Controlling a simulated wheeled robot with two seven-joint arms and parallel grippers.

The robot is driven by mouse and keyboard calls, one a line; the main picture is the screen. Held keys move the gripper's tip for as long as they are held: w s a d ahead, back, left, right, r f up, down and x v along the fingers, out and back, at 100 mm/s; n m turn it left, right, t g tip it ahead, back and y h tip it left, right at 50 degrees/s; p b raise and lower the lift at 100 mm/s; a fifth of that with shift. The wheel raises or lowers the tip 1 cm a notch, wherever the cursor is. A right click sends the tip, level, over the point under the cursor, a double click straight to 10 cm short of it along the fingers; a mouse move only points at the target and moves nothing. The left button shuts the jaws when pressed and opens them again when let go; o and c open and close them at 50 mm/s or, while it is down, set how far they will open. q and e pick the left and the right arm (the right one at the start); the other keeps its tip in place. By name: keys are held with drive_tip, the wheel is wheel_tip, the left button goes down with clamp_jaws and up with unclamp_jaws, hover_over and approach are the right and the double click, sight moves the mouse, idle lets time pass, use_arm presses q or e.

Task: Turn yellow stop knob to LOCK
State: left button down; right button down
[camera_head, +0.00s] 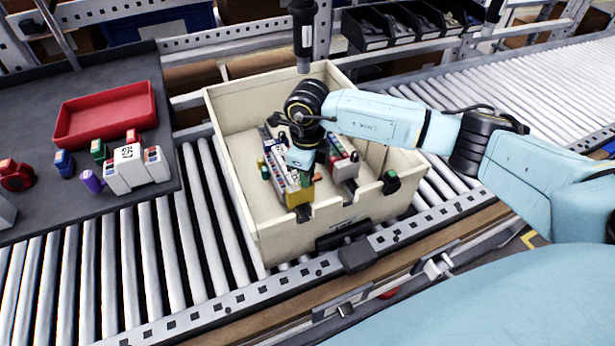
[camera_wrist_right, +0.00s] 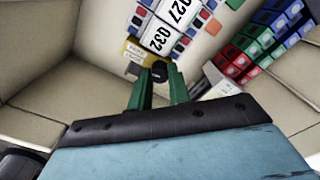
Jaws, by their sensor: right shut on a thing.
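The yellow stop (camera_head: 298,197) sits at the near end of a light grey terminal row (camera_head: 281,166) inside the cream bin (camera_head: 245,190). In the right wrist view the yellow stop (camera_wrist_right: 136,53) carries small lettering too blurred to read. A dark round knob (camera_wrist_right: 160,71) is at its end, between my green fingertips. My right gripper (camera_wrist_right: 160,84) reaches down into the bin and is shut on this knob. Its wrist hides part of the rows in the head view. The knob's exact angle cannot be told. My left gripper is out of view.
The bin walls surround the gripper closely. A dark tool (camera_head: 303,35) hangs above the bin. A red tray (camera_head: 105,115) and loose parts lie on the left table.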

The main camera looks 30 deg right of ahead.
drive_tip(key=n+b, duration=0.2)
drive_tip(key=n, duration=0.2)
drive_tip(key=shift+f+n+b, duration=0.1)
drive_tip(key=shift+n+b, duration=0.3)
drive_tip(key=shift+n, duration=0.4)
drive_tip(key=shift+n+b, duration=0.4)
drive_tip(key=shift+n, duration=0.1)
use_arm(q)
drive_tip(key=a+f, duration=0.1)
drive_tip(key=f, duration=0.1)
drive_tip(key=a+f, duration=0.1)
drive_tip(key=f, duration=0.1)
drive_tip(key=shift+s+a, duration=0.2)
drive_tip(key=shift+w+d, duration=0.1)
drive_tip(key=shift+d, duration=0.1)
use_arm(e)
drive_tip(key=c, duration=1.3)
unclamp_jaws()
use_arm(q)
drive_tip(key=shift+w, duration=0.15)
